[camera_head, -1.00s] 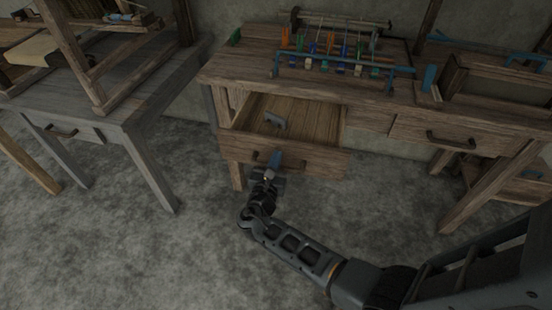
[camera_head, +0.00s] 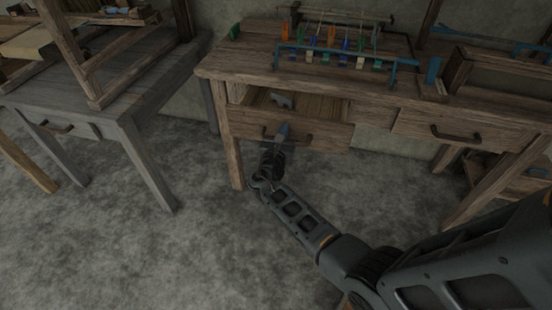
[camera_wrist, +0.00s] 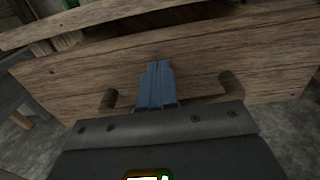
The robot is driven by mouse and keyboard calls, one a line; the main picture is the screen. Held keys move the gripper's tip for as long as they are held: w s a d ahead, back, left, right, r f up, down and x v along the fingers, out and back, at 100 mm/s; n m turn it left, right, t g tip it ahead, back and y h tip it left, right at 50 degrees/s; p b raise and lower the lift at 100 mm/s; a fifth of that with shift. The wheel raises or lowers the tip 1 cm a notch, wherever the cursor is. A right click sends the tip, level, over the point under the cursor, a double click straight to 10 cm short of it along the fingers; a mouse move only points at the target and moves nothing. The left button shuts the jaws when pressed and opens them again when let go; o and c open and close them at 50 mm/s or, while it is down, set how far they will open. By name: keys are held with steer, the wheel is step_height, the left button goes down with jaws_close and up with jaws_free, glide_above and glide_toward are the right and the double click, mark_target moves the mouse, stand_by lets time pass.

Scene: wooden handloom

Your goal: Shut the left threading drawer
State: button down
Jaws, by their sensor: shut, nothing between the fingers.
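The left threading drawer (camera_head: 240,127) is a wooden drawer in the brown table, pulled partly out, with a strip of its inside and a small grey object (camera_head: 282,100) showing. Its front also fills much of the wrist view (camera_wrist: 220,68). The drawer's dark handle (camera_head: 308,140) shows on both sides of my gripper. My gripper (camera_head: 283,129) is shut and empty, its blue-grey fingers (camera_wrist: 157,72) at the middle of the drawer front, between the handle's two ends. The fingertips appear to touch the wood. The middle of the handle is hidden behind the fingers in the wrist view.
The brown table (camera_head: 225,66) carries a rack of coloured pegs (camera_head: 330,50). A closed right drawer (camera_head: 440,131) has a dark handle. A grey table (camera_head: 110,90) stands at the left. Bare floor (camera_head: 200,250) lies in front.

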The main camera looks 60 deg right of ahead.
steer(key=b+x, duration=0.3)
steer(key=x, duration=0.4)
steer(key=b+x, duration=0.4)
steer(key=x, duration=0.3)
steer(key=shift+w+d+f, duration=0.1)
steer(key=shift+d+f, duration=0.1)
steer(key=shift+d, duration=0.15)
steer(key=shift+w+d+r+b, duration=0.1)
steer(key=shift+w+d+b, duration=0.1)
steer(key=shift+d+b, duration=0.25)
steer(key=shift+d+r, duration=0.25)
steer(key=shift+a, duration=0.25)
steer(key=p+v, duration=0.3)
steer(key=v, duration=1.1)
steer(key=shift+f, duration=0.2)
